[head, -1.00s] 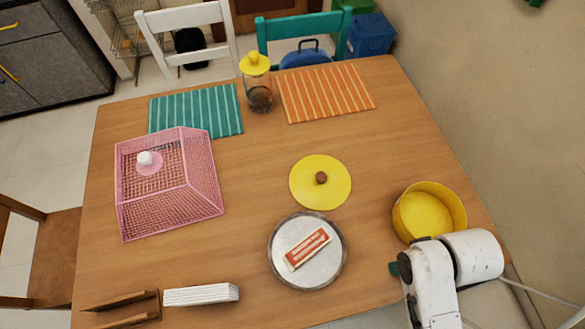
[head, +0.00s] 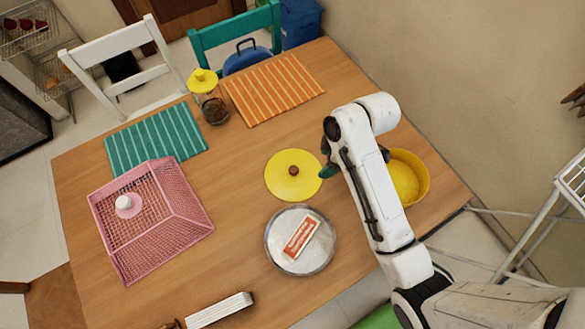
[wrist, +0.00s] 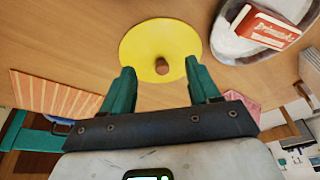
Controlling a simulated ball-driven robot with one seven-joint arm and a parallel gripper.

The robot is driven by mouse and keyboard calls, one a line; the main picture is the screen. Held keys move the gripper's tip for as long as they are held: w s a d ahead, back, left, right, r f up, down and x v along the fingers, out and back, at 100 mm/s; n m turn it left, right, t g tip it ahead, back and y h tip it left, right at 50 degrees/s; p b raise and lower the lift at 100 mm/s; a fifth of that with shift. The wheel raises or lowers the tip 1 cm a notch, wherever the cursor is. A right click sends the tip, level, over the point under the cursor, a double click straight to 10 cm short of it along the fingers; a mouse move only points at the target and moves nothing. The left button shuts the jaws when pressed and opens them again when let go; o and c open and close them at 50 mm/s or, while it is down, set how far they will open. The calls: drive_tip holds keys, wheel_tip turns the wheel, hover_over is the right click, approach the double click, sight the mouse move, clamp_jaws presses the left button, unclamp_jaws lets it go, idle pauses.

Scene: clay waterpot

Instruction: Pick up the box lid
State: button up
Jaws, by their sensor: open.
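A round yellow lid (head: 279,182) with a brown knob (head: 293,170) lies flat on the table. My gripper (head: 328,163) is open, with its green fingers by the lid's right edge in the head view. In the wrist view the lid (wrist: 145,42) lies ahead of my gripper (wrist: 156,74). The knob (wrist: 162,67) appears between the two fingers there, but nothing is held. A round yellow container (head: 410,178) stands open at the right, partly hidden behind my arm.
A silver round tin (head: 275,257) bearing a red and white packet (head: 301,238) sits just below the lid. A pink mesh cover (head: 190,215) is at left. A jar with a yellow top (head: 209,103) and two striped mats (head: 158,140) (head: 275,88) lie farther back.

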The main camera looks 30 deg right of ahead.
sight(293, 169)
drive_tip(key=w+a+r+n+y, duration=0.1)
drive_tip(key=w+a+r+n, duration=0.1)
drive_tip(key=w, duration=0.2)
drive_tip(key=x, duration=0.3)
drive_tip(key=p+x, duration=0.1)
drive_tip(key=x, duration=0.3)
drive_tip(key=p+x, duration=0.1)
drive_tip(key=x, duration=0.3)
drive_tip(key=shift+s+a+r, duration=0.1)
drive_tip(key=shift+a, duration=0.15)
drive_tip(key=shift+c, duration=0.2)
clamp_jaws()
drive_tip(key=shift+r, duration=0.1)
